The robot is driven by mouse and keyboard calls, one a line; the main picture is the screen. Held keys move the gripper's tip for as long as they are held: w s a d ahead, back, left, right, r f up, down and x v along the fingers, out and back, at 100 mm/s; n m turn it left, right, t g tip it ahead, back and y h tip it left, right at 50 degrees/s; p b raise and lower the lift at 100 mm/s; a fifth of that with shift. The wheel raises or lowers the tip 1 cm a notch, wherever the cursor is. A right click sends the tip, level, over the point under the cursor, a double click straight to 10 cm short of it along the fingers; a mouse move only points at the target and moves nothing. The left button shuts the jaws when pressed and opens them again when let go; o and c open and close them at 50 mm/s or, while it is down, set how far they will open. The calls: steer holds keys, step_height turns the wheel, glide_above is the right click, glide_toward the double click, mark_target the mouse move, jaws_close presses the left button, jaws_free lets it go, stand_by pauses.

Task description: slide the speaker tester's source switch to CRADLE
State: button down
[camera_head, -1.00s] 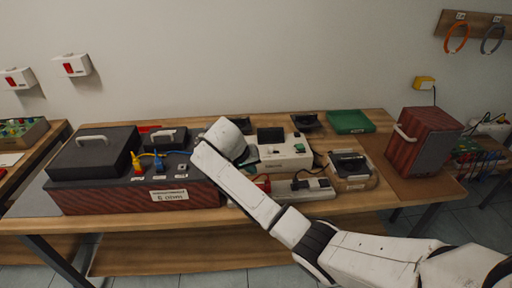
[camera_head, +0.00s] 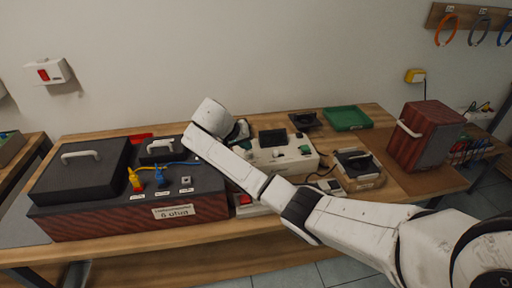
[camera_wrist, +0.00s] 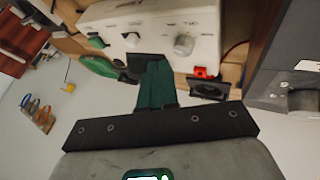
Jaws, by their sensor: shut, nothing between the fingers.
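The speaker tester is a cream box (camera_head: 268,158) with a dark screen (camera_head: 272,137), standing mid-bench right of the large dark-red box. In the wrist view its cream face (camera_wrist: 150,22) shows at the top, with a grey knob (camera_wrist: 184,45), a smaller knob and small unreadable labels. I cannot tell which control is the source switch. My gripper (camera_wrist: 157,68) has dark green fingers, shut with nothing between them; they point toward the tester's face, and I cannot tell whether they touch. In the head view the forearm and wrist hide part of the tester's left side.
A dark-red box (camera_head: 130,222) with yellow and blue plugs (camera_head: 134,180) stands at left. A green tray (camera_head: 347,118) and a black speaker (camera_head: 305,120) lie behind. A small device (camera_head: 358,168) and a red cabinet (camera_head: 425,135) stand at right. The bench front edge is clear.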

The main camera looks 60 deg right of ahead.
mark_target(277, 152)
steer(key=x, duration=0.9)
steer(key=shift+s+d+f, duration=0.15)
steer(key=shift+d+f, duration=0.05)
steer(key=shift+s+d+r+p, duration=0.25)
steer(key=shift+s+d+p, duration=0.5)
steer(key=shift+s, duration=0.2)
steer(key=shift+s+d+f, duration=0.1)
steer(key=shift+s+d, duration=0.3)
steer(key=shift+s, duration=0.1)
steer(key=shift+s+d+p, duration=0.4)
steer(key=shift+s+d, duration=0.55)
steer(key=shift+s, duration=0.2)
